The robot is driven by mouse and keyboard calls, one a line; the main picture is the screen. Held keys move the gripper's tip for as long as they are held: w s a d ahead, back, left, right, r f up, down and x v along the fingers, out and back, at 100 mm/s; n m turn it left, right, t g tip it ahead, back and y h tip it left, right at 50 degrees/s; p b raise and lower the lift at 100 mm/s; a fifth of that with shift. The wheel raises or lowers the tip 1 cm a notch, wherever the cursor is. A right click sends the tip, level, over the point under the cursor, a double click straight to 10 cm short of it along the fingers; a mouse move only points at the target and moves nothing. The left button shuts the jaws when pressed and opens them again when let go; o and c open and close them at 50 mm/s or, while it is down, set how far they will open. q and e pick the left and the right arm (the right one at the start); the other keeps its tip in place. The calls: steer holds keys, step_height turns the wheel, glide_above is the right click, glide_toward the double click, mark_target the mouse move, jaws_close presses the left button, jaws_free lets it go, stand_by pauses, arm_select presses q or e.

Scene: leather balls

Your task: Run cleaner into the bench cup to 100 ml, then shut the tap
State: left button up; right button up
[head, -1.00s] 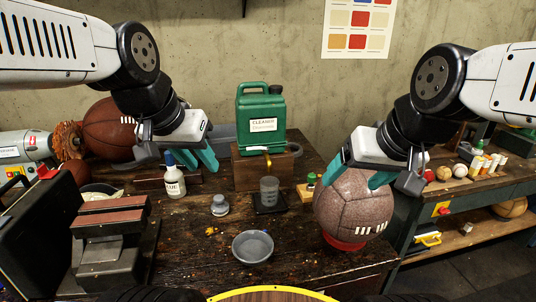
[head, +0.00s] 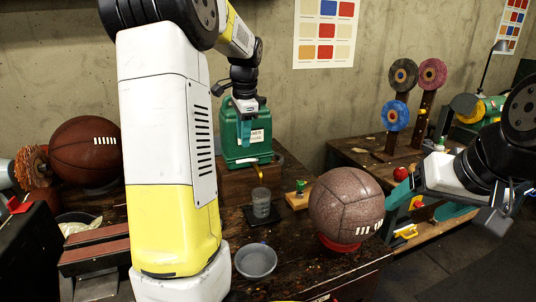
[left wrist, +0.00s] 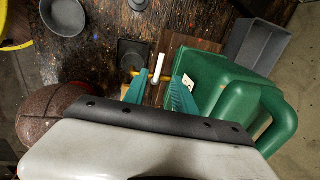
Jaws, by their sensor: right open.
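The green cleaner jug (head: 247,148) stands on a wooden block (head: 232,187) at the back of the bench. Its yellow tap (head: 259,173) points out over the bench cup (head: 261,203), a clear grey cup on a black pad (head: 262,219). The cup's level is too small to read. My left gripper (head: 246,130) is in front of the jug. In the left wrist view its teal fingers (left wrist: 159,94) are open, with the white tap lever (left wrist: 158,67) between and just beyond them, apparently untouched. My right gripper (head: 425,208) is open and empty, right of the leather ball (head: 347,205).
A grey bowl (head: 255,262) lies in front of the cup. A small block with a green knob (head: 298,194) stands right of it. A brown basketball (head: 84,151) is at the left. My left arm hides much of the bench's left middle.

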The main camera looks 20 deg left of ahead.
mark_target(244, 161)
arm_select(q)
steer(key=f, duration=0.5)
steer(key=w+a+f, duration=0.1)
steer(key=f, duration=0.1)
steer(key=shift+f, duration=0.2)
jaws_close()
steer(key=shift+w+d+r, duration=0.1)
stand_by(1.1)
